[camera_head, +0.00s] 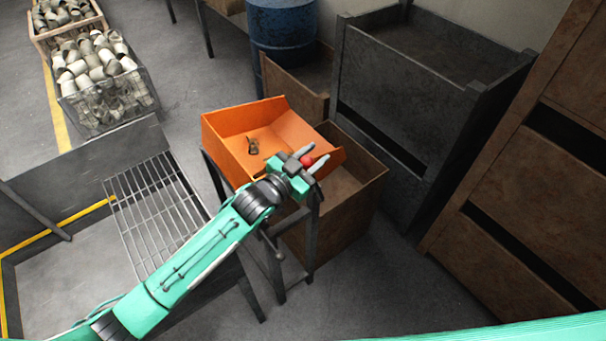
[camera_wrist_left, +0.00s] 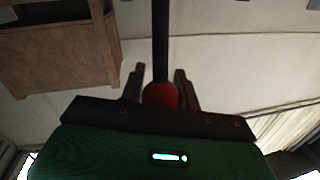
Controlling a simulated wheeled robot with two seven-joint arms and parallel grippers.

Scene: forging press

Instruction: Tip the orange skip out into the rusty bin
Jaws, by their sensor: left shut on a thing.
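The orange skip (camera_head: 222,132) sits on a dark metal stand (camera_head: 276,268), its open side facing up and its low lip toward the right. A small brown and dark piece (camera_head: 252,146) lies inside it. The rusty bin (camera_head: 372,190) stands on the floor beside the stand, under the lip side, partly hidden by my arm. My left gripper (camera_head: 314,162) is at the skip's near side, shut on a red knob (camera_head: 307,160). In the left wrist view the knob (camera_wrist_left: 160,95) sits between the fingers on a black rod (camera_wrist_left: 160,40). My right gripper is out of view.
A wire rack table (camera_head: 160,215) stands left of the skip. Crates of grey pieces (camera_head: 100,75) are at the back left. A blue drum (camera_head: 283,35), a large dark bin (camera_head: 400,110) and rusty panels (camera_head: 530,170) border the right. Floor at the lower right is clear.

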